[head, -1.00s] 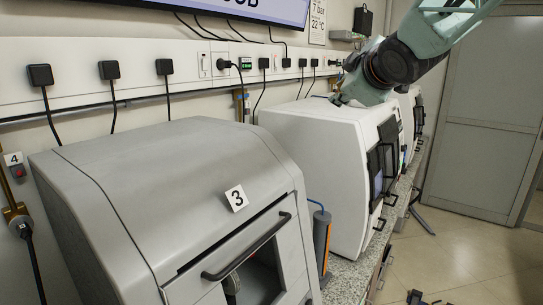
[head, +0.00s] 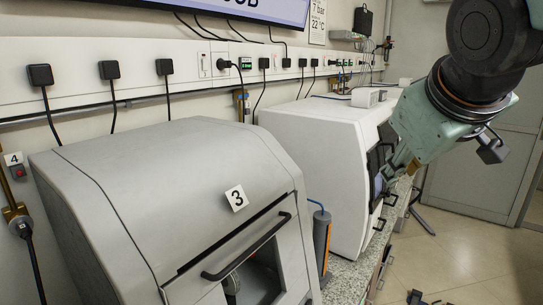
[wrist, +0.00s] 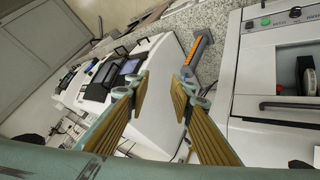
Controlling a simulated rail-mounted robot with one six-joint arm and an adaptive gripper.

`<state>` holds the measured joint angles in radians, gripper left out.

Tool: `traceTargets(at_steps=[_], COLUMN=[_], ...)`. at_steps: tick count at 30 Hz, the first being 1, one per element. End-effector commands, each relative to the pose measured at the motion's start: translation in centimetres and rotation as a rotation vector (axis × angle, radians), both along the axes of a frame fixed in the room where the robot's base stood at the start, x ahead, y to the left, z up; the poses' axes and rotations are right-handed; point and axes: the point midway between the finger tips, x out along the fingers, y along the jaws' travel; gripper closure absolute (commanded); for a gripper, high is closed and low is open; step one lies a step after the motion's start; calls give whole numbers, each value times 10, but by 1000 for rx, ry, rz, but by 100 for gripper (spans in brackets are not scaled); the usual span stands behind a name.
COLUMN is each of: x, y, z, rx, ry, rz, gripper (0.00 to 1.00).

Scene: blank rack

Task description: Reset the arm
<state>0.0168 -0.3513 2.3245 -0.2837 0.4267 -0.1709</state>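My gripper (wrist: 162,90) is open in the wrist view. Its two yellowish ridged fingers stand apart and nothing is between them. In the head view my arm comes in from the upper right, and the gripper (head: 396,176) is small and partly hidden by my wrist, in front of the white machine (head: 315,140). I cannot tell from that view how far it is from the machine's front.
A grey machine marked 3 (head: 170,190) stands nearest on the speckled counter (head: 346,280). A grey and orange upright device (head: 321,240) stands between it and the white machine; the wrist view shows it too (wrist: 196,58). Floor (head: 455,265) is open at right.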

Motion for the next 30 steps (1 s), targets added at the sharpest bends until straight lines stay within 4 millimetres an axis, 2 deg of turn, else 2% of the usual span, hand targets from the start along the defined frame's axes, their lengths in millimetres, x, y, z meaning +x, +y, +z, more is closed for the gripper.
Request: traceTargets(at_steps=[3,15,18,24,30], x=[-42,-180,-209,-246,-255], y=[3,26,34,44,47], z=[-17,-75,-86,-100,-104], rx=[54,232,270,316,327], ry=[56,259,305,364,381], rz=[-53,-216,-246,-283,-293], gripper=[78,78,78,78,78])
